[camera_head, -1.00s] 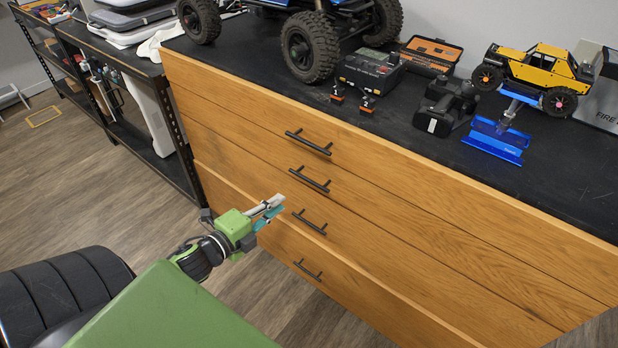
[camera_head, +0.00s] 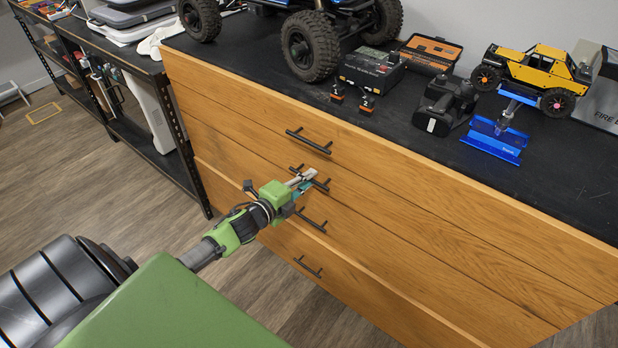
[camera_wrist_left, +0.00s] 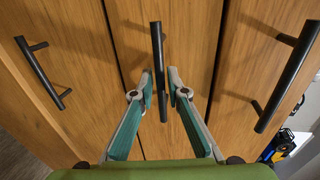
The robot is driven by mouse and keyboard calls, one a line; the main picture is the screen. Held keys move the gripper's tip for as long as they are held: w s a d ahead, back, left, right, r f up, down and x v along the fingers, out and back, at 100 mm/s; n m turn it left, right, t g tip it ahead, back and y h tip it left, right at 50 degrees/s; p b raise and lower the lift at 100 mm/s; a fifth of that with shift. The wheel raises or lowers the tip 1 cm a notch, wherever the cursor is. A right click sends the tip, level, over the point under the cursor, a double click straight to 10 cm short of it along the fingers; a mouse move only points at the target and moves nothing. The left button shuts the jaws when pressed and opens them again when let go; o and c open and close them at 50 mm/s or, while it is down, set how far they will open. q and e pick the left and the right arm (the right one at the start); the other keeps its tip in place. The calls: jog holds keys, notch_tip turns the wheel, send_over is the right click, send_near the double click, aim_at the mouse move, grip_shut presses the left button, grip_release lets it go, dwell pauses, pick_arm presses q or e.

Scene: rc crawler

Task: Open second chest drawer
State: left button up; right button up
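The wooden chest (camera_head: 440,240) has several stacked drawers with black bar handles. The second drawer's handle (camera_head: 317,184) is partly covered by my left gripper (camera_head: 304,181) in the head view. In the left wrist view this handle (camera_wrist_left: 158,60) is the middle bar, running lengthwise between the two fingers of my left gripper (camera_wrist_left: 160,82). The fingers are open, one on each side of the bar, with a visible gap to it. The second drawer's front looks closed. The top handle (camera_head: 309,142) and third handle (camera_head: 311,220) are free. My right gripper is not in view.
The black chest top (camera_head: 570,185) holds a big-wheeled vehicle (camera_head: 310,45), a yellow truck (camera_head: 540,70), a blue stand (camera_head: 493,140) and a black tool (camera_head: 445,105). A dark shelf rack (camera_head: 150,150) stands at left. The wood floor in front is clear.

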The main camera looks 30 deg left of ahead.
pick_arm(q)
jog(key=shift+w, duration=0.3)
grip_shut()
jog(key=shift+s, duration=0.15)
